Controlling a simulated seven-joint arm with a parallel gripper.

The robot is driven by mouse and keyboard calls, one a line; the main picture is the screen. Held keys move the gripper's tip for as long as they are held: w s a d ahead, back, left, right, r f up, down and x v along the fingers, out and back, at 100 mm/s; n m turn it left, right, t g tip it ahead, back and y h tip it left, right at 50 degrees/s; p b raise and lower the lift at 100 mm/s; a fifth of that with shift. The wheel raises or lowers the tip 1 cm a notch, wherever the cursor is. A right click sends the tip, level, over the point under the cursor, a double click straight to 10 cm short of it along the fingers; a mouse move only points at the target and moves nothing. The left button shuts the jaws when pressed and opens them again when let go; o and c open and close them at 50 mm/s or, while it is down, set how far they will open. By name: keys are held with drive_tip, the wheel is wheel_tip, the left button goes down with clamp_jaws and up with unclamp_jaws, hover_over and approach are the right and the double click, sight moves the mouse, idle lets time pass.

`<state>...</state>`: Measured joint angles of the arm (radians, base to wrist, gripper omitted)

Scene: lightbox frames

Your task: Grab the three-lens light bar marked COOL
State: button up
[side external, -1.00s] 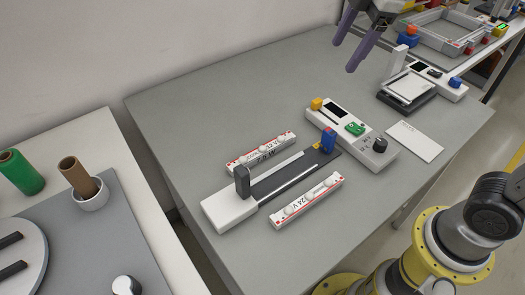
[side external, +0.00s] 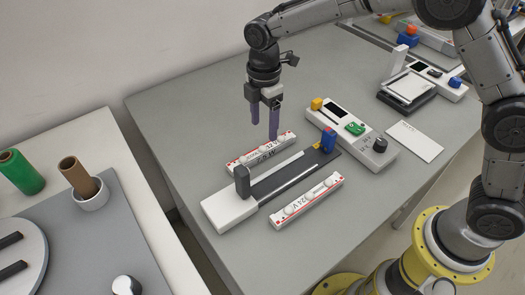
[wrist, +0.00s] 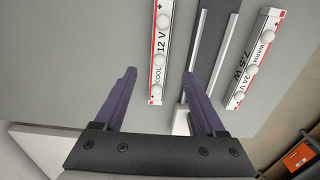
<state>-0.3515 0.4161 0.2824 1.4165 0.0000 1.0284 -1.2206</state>
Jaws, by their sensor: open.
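The COOL light bar (wrist: 158,77) is white with red edges, three white domes and the print COOL and 12 V in the wrist view. In the side view this bar (side external: 240,162) lies flat on the grey table, on the wall side of the dark slide rail (side external: 277,180). My gripper (side external: 264,131) points down above the bar's far part, open and empty. In the wrist view the bar's near end shows between my fingers (wrist: 159,73), ahead of them. The WARM bar (wrist: 253,65), marked 24 V, lies across the rail; it also shows in the side view (side external: 305,201).
The rail has an upright dark post (side external: 242,181) and a blue block (side external: 328,140) at its ends. A control box (side external: 365,144) with a screen and dark knob stands right of it. A white card (side external: 414,141) lies further right. The table's left part is clear.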

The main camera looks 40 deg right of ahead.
sight(263, 147)
drive_tip(key=shift+a+f, duration=0.15)
drive_tip(key=shift+f, duration=3.65)
clamp_jaws()
